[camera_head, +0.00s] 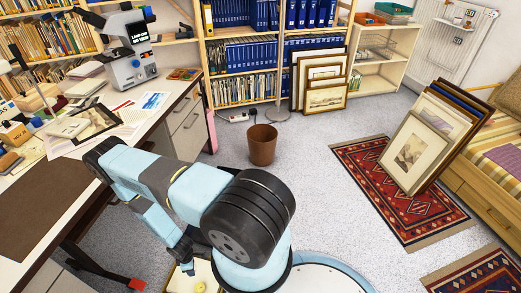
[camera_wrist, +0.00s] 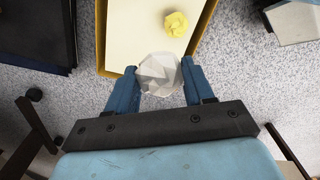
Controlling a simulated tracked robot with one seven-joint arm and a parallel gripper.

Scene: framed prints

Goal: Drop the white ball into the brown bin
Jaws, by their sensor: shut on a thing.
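The white ball (camera_wrist: 160,76), faceted like crumpled paper, sits between the blue fingers of my gripper (camera_wrist: 158,69) in the wrist view. The gripper is shut on it. In the head view my own arm hides the ball and most of the gripper. The brown bin (camera_head: 262,146) stands upright on the grey floor in the head view, beyond my arm and right of the desk. It does not show in the wrist view, so the ball is apart from it.
A yellow crumpled ball (camera_wrist: 176,24) lies on a pale surface with a yellow rim (camera_wrist: 101,35) below my gripper. The cluttered desk (camera_head: 150,112) is at the left. Framed prints (camera_head: 415,152) stand on a red rug (camera_head: 365,160) at the right. Floor around the bin is mostly clear.

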